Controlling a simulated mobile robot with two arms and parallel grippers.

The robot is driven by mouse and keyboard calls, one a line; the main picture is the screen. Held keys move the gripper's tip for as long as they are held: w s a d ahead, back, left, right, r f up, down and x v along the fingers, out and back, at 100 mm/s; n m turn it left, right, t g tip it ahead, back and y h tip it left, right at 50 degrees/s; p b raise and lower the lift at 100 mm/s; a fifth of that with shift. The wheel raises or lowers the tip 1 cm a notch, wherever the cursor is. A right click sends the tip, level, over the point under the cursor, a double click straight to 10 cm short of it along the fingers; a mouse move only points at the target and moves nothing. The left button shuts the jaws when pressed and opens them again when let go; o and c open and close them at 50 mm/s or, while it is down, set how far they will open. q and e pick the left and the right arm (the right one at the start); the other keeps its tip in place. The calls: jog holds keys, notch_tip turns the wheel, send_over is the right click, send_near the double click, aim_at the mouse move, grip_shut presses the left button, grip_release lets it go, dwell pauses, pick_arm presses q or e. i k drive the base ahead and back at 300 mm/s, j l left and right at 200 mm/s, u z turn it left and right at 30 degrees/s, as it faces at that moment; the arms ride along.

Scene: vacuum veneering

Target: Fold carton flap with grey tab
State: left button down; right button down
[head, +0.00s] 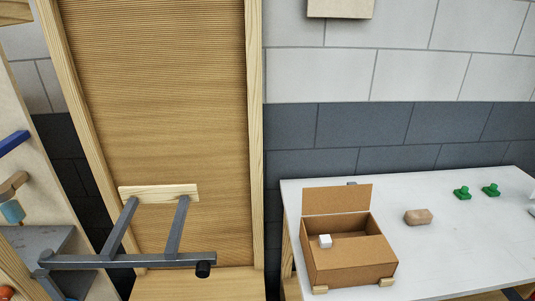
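The brown carton (352,274) stands on the white table at the right. Its back flap (336,199) stands upright. A small grey tab (352,183) shows at the upper edge of this flap. The front part of the carton's top is covered by a brown panel (350,252), and the part behind it is open. Neither of my grippers is in view.
Small wooden blocks (320,290) sit at the carton's front corners. A brown block (418,216) and two green pieces (462,192) lie right of it on the white table (450,250). A dark metal frame (130,261) with a wooden board stands at the left.

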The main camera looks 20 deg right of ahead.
aim_at(353, 196)
jog(key=z, duration=1.2)
